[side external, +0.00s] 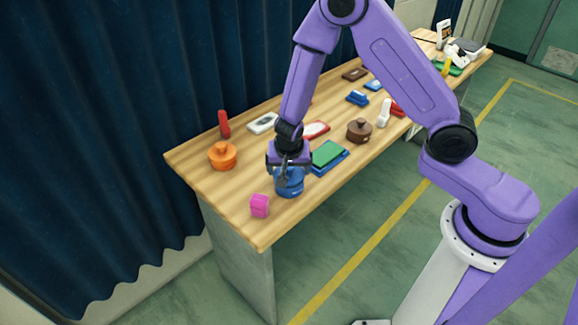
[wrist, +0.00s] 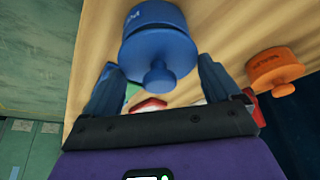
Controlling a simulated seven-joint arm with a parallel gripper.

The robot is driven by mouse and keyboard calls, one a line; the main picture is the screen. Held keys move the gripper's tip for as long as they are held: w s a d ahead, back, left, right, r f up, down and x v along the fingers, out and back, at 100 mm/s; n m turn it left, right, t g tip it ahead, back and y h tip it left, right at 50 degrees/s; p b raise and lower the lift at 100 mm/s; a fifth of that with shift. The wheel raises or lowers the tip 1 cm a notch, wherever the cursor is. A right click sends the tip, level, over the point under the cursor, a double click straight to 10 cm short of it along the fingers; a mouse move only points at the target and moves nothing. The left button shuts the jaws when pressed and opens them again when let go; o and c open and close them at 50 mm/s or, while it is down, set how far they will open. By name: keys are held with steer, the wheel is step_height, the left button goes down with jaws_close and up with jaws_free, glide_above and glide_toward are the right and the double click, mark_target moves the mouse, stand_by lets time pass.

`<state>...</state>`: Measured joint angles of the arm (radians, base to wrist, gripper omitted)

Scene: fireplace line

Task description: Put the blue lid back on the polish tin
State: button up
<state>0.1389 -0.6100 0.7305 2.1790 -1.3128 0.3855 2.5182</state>
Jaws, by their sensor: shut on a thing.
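The blue polish tin (side external: 290,188) stands on the table below my gripper (side external: 287,174), and its lettered side shows in the wrist view (wrist: 137,16). The blue lid (wrist: 160,52), a round disc with a knob, sits between the fingers of my gripper (wrist: 157,68), which is shut on it. In the wrist view the lid overlaps the end of the tin and looks roughly in line with it. I cannot tell whether it is fully seated or slightly above the tin. In the side view the fingers hide much of the lid.
A pink block (side external: 260,205) stands near the front corner of the wooden table (side external: 235,225). An orange lidded pot (side external: 222,156) is to the left. A green-and-blue block (side external: 328,156) lies close on the right, with a brown pot (side external: 359,131) beyond. Dark curtains hang behind.

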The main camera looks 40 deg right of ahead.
steer(key=shift+f, duration=0.65)
steer(key=o, duration=0.8)
steer(key=shift+c, duration=0.2)
steer(key=shift+r, duration=0.55)
steer(key=shift+r, duration=3.45)
steer(key=shift+s+a+r+n, duration=0.1)
steer(key=shift+s+r+n, duration=0.2)
steer(key=shift+r+n, duration=0.15)
steer(key=s+r+n+g+y, duration=0.1)
steer(key=s+r+n, duration=0.2)
steer(key=s+n, duration=0.4)
steer(key=s+d+r+n+g+y, duration=0.1)
steer(key=s+r+n, duration=0.3)
steer(key=s, duration=0.8)
steer(key=s+r+n+g+y, duration=0.1)
steer(key=s+r+n, duration=0.3)
steer(key=s+n, duration=0.5)
steer(key=shift+s+d+r+n+y, duration=0.2)
steer(key=shift+s+r+n+y, duration=0.05)
steer(key=shift+s+n+y, duration=0.1)
